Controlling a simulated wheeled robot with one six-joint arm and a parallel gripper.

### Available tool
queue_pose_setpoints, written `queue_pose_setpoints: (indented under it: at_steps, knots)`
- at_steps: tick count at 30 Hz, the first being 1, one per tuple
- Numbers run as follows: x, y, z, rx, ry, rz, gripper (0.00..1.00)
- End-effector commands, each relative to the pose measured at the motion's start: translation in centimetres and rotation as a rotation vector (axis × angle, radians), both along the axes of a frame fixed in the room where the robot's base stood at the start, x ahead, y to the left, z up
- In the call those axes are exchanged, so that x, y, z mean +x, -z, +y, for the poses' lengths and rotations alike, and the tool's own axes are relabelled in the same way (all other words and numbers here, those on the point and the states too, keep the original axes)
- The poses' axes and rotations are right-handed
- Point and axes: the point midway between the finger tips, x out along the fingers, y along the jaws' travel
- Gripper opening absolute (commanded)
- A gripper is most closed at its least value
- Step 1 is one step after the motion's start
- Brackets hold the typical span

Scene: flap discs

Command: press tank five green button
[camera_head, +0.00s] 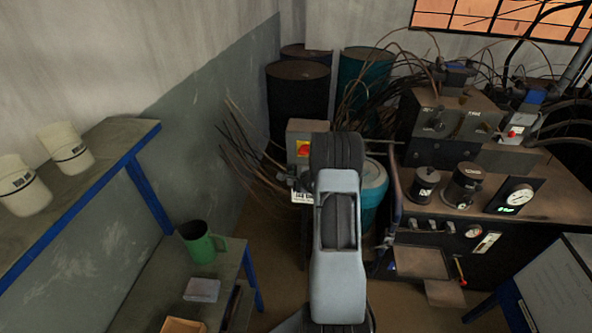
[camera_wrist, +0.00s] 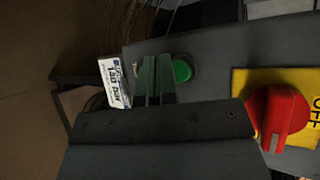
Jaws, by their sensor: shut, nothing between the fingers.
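A round green button (camera_wrist: 182,70) sits on a grey control box in the wrist view, just right of my gripper (camera_wrist: 156,62). My gripper is shut and empty, and its fingers point at the box face beside the button. I cannot tell whether the fingertips touch the box or the button's rim. In the head view the grey box (camera_head: 308,126) stands behind my arm, which hides the button and the gripper there. A white label (camera_wrist: 114,83) with dark print hangs at the box's edge; its text is not clearly readable.
A red rotary switch (camera_wrist: 277,115) on a yellow plate lies right of the button. Dark barrels (camera_head: 297,90) and loose rods (camera_head: 245,150) stand behind the box. A machine bench (camera_head: 550,195) is on the right, a shelf with white tubs (camera_head: 20,185) on the left.

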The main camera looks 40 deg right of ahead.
Motion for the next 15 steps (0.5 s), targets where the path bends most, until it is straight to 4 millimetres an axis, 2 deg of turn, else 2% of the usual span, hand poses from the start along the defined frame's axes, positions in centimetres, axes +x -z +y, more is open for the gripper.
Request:
queue_pose_setpoints:
  at_steps: [15]
  knots:
    - [0.56,0.00,-0.58,0.000,0.000,0.000,0.00]
